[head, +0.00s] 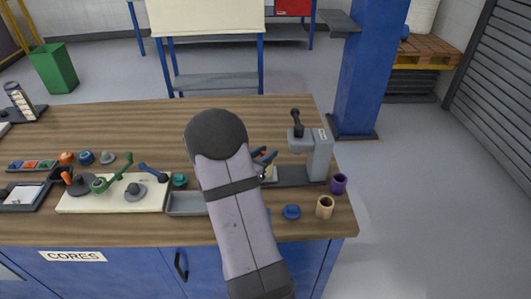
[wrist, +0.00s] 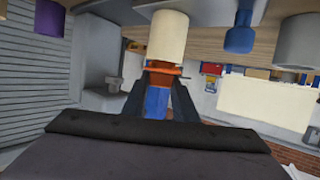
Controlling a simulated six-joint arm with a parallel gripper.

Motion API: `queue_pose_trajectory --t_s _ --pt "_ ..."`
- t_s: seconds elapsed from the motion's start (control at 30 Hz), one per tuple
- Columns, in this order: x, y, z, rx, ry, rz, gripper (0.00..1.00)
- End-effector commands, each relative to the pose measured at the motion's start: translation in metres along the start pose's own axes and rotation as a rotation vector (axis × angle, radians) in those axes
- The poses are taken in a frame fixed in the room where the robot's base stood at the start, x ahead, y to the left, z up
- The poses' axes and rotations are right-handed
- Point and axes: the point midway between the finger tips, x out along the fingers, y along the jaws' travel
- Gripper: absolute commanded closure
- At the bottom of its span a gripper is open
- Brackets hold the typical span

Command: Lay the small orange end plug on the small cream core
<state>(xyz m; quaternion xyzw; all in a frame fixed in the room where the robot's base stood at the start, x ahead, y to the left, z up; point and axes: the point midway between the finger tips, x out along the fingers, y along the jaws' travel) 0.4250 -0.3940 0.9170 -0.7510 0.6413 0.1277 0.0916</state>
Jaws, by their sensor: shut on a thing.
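The orange end plug (wrist: 162,69) is between the fingertips of my gripper (wrist: 160,78) in the wrist view, and the jaws are shut on it. A cream core (wrist: 168,37) stands directly against the plug in that upside-down picture; I cannot tell whether they touch. In the head view my gripper (head: 265,156) shows just right of my arm, with a bit of orange at its tips. A pale patch shows below it, mostly hidden by my arm. A tan hollow core (head: 325,207) stands upright near the bench's right front corner.
A grey press (head: 318,155) with a black lever stands right of my gripper. A purple core (head: 339,183) and a blue plug (head: 291,211) are near the right front. A cream board (head: 75,200) with fittings lies left. The rear bench is largely clear.

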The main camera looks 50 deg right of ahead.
Motion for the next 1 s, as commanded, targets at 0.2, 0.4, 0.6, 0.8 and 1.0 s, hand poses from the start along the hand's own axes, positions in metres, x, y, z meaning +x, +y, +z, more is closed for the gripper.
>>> queue_pose_trajectory --t_s 0.2,0.4,0.6,0.8,1.0 --pt "0.0 -0.0002 0.0 0.0 0.0 0.0 0.95" --pt "0.0001 -0.0001 0.0003 0.0 0.0 0.0 0.95" --pt "0.0006 -0.0002 0.0017 -0.001 0.0 0.0 0.95" --pt "0.0007 -0.0002 0.0017 0.0 0.0 0.0 0.95" --pt "0.0007 -0.0002 0.0017 0.0 0.0 0.0 0.52"
